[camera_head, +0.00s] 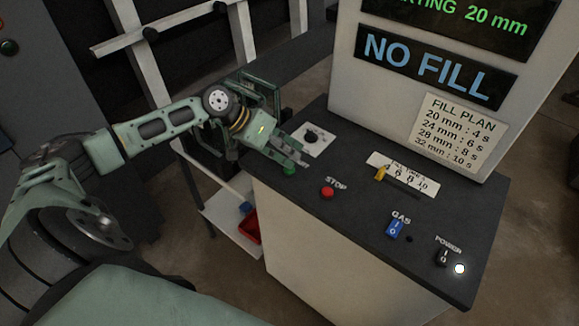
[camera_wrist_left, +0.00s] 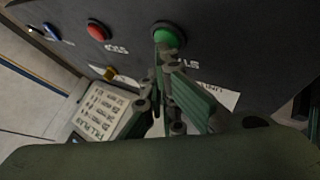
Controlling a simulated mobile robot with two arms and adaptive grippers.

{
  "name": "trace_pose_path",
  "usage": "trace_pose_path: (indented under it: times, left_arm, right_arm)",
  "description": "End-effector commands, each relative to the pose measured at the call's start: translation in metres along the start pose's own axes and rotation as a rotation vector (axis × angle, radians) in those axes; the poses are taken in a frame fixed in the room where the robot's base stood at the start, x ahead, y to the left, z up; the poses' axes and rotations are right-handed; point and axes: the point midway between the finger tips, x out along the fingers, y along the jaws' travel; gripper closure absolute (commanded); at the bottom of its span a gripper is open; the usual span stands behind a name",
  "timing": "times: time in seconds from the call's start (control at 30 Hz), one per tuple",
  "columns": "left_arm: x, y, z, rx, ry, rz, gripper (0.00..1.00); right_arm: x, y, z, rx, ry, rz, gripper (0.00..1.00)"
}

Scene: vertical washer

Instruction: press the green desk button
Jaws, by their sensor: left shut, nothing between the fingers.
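The green desk button (camera_head: 289,170) sits near the left front edge of the dark desk top (camera_head: 345,225). It also shows in the left wrist view (camera_wrist_left: 167,36), just past the fingertips. My left gripper (camera_head: 293,158) is shut and empty, with its fingertips right over the green button. In the left wrist view the closed fingertips (camera_wrist_left: 163,50) overlap the button's lower edge. I cannot tell whether they touch it. The button's label is partly covered by the fingers. My right gripper is not in view.
A red STOP button (camera_head: 327,192) is right of the green one. A knob (camera_head: 311,136) on a white plate is behind. A yellow slider (camera_head: 381,173), blue GAS switch (camera_head: 395,229) and POWER switch (camera_head: 443,257) are further right. A panel reading NO FILL (camera_head: 425,66) stands behind.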

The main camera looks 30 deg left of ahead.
Motion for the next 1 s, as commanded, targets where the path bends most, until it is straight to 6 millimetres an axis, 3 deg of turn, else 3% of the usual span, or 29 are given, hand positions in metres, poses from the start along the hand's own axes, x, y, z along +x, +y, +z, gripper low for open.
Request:
trace_pose_path:
  times: [0.2,0.67,1.0]
  left_arm:
    - [-0.011,0.008,-0.007,0.0,-0.002,0.0,1.0]
    - [-0.013,0.01,-0.01,0.0,0.0,0.0,1.0]
    - [-0.036,0.027,-0.026,0.0,0.0,0.0,1.0]
  right_arm:
    - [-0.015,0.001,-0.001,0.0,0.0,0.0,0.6]
    - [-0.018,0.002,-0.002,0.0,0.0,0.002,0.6]
    - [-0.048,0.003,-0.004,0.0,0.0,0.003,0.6]
